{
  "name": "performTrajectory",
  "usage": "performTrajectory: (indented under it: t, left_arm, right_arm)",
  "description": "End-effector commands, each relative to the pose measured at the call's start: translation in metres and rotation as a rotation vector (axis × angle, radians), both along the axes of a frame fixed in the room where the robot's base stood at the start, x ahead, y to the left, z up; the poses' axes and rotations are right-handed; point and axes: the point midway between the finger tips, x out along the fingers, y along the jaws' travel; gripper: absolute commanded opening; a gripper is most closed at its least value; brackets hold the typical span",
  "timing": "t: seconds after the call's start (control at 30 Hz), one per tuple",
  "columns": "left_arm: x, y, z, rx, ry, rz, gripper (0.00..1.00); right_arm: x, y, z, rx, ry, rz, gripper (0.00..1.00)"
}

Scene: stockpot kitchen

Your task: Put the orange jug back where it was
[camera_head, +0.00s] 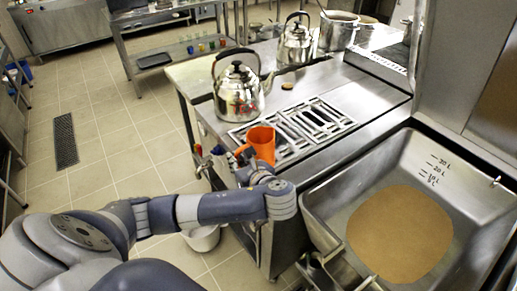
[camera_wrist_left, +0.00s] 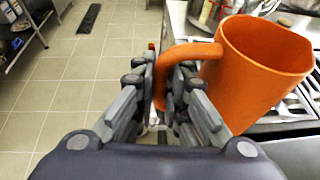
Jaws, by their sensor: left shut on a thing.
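The orange jug (camera_head: 262,143) is held upright by my left gripper (camera_head: 243,158) at the front edge of the stove counter. In the left wrist view the jug (camera_wrist_left: 262,72) fills the upper right, and the fingers of my left gripper (camera_wrist_left: 165,95) are shut around its handle (camera_wrist_left: 180,52). In the head view the jug overlaps the burner grates (camera_head: 305,124). I cannot tell whether its base touches anything. My right gripper does not show in either view.
A steel kettle (camera_head: 238,92) stands behind the jug, a second kettle (camera_head: 295,43) farther back beside a stockpot (camera_head: 338,30). A tilting pan (camera_head: 465,190) with brown contents lies right. A white bucket (camera_head: 203,237) stands on the floor below. Open tiled floor (camera_head: 110,125) lies left.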

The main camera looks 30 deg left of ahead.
Motion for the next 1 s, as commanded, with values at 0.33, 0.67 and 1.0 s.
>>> performTrajectory:
  t: [0.33,0.67,1.0]
  left_arm:
    - [0.072,0.014,-0.005,-0.001,-0.001,0.004,0.00]
    - [0.103,0.020,-0.009,-0.001,-0.002,0.001,0.00]
    - [0.122,0.023,-0.031,-0.001,0.003,0.000,0.00]
  right_arm:
    - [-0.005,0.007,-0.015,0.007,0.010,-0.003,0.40]
    - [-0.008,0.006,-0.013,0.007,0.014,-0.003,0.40]
    - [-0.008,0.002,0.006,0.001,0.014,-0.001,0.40]
